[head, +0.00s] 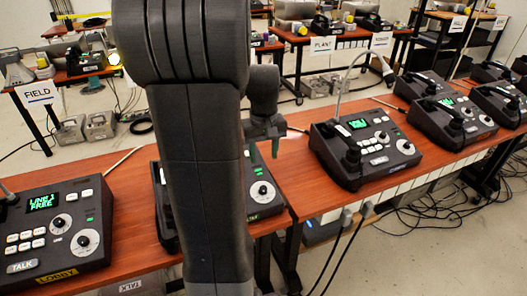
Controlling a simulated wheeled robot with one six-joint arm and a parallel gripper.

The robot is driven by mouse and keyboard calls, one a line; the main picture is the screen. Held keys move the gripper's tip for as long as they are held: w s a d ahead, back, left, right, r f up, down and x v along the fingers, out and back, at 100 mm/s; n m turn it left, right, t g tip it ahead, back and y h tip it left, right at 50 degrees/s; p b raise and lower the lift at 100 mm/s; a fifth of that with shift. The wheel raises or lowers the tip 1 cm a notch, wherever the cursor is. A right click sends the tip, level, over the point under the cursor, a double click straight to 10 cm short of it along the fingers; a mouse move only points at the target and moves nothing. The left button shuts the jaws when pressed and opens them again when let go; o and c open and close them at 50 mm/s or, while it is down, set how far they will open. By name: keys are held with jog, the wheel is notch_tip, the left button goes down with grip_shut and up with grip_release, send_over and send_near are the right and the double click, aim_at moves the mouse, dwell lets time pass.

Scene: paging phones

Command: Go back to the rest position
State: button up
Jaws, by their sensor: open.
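My gripper (276,148) is small in the head view, just right of my upright arm, above the gap between two red-brown tables. Its fingers point downward, open, and nothing shows between them. It hangs over the far right part of a dark paging phone (262,192), which my arm mostly hides. I cannot tell its exact height above that phone. Another phone (363,150) with a green display and a gooseneck microphone stands to the right, apart from my gripper.
A phone marked LOBBY (55,235), its display reading LINE 1 FREE, sits at left. More phones (447,108) stand at right. Back tables carry signs FIELD (40,93) and PLANT (322,46). Loose cables (430,215) lie on the floor at right.

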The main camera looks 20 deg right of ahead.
aim_at(263, 189)
jog(key=shift+f, duration=0.1)
dwell(0.3)
jog(key=f, duration=1.3)
jog(key=shift+w+f, duration=0.25)
jog(key=shift+f, duration=0.1)
jog(key=shift+r, duration=0.15)
